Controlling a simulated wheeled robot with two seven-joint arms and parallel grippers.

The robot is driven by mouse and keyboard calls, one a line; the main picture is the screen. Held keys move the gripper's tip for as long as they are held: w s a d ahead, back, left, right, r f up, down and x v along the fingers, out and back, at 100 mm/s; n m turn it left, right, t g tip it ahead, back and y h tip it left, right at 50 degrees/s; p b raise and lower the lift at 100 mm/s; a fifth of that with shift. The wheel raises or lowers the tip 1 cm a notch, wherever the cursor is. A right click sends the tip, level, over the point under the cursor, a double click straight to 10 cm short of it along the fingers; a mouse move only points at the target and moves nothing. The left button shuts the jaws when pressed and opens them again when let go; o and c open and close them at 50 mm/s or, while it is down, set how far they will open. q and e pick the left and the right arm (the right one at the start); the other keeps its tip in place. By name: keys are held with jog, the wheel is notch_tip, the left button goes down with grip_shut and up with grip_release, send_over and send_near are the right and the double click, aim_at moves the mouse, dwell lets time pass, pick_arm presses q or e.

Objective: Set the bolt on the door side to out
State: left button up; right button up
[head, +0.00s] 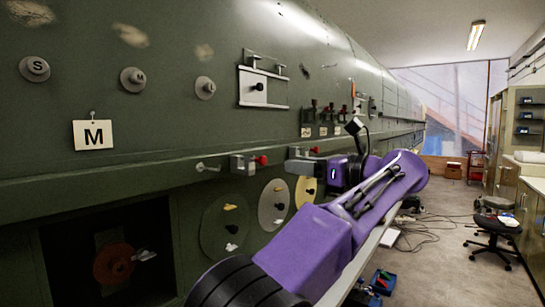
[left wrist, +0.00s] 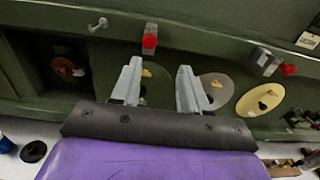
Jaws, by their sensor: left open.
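Two small grey bolts with red knobs sit on the green fuselage ledge. The nearer bolt (head: 243,165) has its knob at its right in the head view; in the left wrist view the red knob (left wrist: 149,41) shows just beyond my fingertips. The farther bolt (left wrist: 265,62) has its knob at its right side. I cannot tell which is on the door side. My left gripper (left wrist: 158,64) is open and empty, its fingers pointing at the fuselage, apart from the nearer bolt. My right gripper is out of view.
Below the ledge are a green disc (head: 225,228), a grey disc (head: 273,204) and a yellow disc (head: 308,191). A hook (head: 207,167) sits left of the bolts. A dark opening (head: 105,255) is lower left. A stool (head: 497,232) stands on the floor at right.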

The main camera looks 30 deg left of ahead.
aim_at(265, 161)
pick_arm(q)
jog(key=a, duration=0.1)
jog(key=s+a, duration=0.1)
jog(key=a, duration=0.1)
jog(key=a+r, duration=0.1)
jog(key=shift+s+a+p, duration=0.3)
jog(key=shift+s+p, duration=0.05)
jog(key=shift+s, duration=0.05)
jog(key=a, duration=0.1)
jog(key=a+p, duration=0.1)
jog(key=a, duration=0.1)
jog(key=w+a, duration=0.1)
jog(key=a, duration=0.1)
jog(key=shift+a+f, duration=0.25)
jog(key=shift+f, duration=0.1)
jog(key=shift+w+a+f, duration=0.1)
jog(key=shift+w+a, duration=0.1)
jog(key=shift+a, duration=0.05)
jog(key=shift+s+d+r, duration=0.2)
jog(key=shift+s+d, duration=0.1)
jog(key=c, duration=0.4)
jog(key=shift+w+a+f, duration=0.1)
jog(key=shift+w, duration=0.05)
grip_shut()
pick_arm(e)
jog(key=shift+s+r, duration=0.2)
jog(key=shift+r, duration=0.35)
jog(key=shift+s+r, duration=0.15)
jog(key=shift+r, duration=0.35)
